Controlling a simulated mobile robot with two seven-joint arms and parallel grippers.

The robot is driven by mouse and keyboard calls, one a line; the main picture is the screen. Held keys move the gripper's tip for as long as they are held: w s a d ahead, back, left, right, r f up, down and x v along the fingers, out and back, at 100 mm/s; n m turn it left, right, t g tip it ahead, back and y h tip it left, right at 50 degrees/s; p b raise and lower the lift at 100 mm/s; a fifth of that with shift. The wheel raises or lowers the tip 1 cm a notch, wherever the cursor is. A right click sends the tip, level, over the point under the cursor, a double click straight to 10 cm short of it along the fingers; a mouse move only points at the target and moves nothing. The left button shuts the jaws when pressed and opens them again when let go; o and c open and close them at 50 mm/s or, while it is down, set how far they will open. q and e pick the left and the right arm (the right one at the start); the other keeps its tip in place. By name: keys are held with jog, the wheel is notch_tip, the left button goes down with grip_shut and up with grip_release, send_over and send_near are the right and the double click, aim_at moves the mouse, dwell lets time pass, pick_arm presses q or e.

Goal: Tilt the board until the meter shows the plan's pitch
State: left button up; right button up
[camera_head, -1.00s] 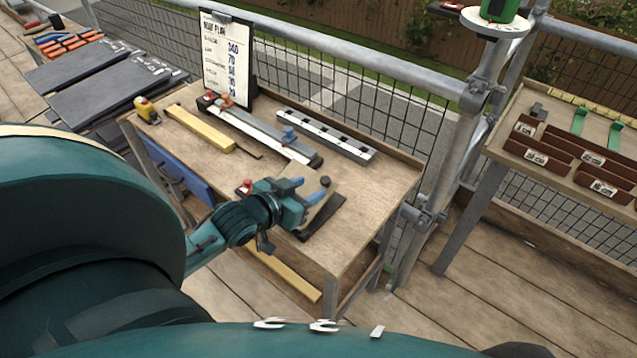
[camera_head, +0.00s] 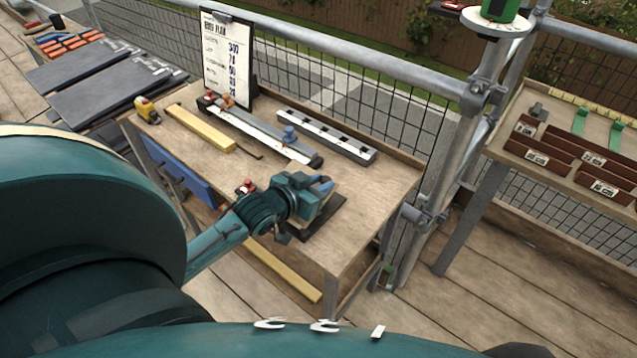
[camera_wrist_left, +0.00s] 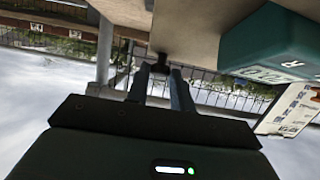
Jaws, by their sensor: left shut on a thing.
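My left gripper (camera_head: 322,186) is low over the front right part of the wooden bench. In the left wrist view its two fingers (camera_wrist_left: 161,82) are closed around a small dark knob (camera_wrist_left: 160,64) beside a tan board-like surface (camera_wrist_left: 188,30). In the head view the gripper hides the knob. A dark flat strip (camera_head: 325,218) lies under and beside the gripper. I cannot make out a meter reading or the board's tilt. My right gripper is not in view.
The bench (camera_head: 375,205) also holds a yellow wood strip (camera_head: 200,128), a tape measure (camera_head: 147,110), a long grey-white tool (camera_head: 262,132) and a slotted rail (camera_head: 325,135). Scaffold poles (camera_head: 478,95) stand to the right. Slates (camera_head: 110,88) lie at left.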

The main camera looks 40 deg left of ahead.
pick_arm(q)
grip_shut()
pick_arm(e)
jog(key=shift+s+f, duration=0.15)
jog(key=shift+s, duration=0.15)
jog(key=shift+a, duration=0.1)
pick_arm(q)
jog(key=shift+s+r+t+b, duration=0.35)
jog(key=shift+s+t+b, duration=0.2)
jog(key=shift+s+t, duration=0.3)
jog(key=shift+s+r+t, duration=0.1)
jog(key=shift+r+t, duration=0.1)
jog(key=shift+t, duration=0.15)
jog(key=shift+s+r+t, duration=0.2)
jog(key=shift+r+t, duration=0.15)
jog(key=shift+t, duration=0.05)
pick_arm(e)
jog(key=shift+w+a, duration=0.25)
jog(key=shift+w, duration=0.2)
pick_arm(q)
jog(key=o, duration=0.6)
grip_release()
jog(key=shift+a, duration=0.1)
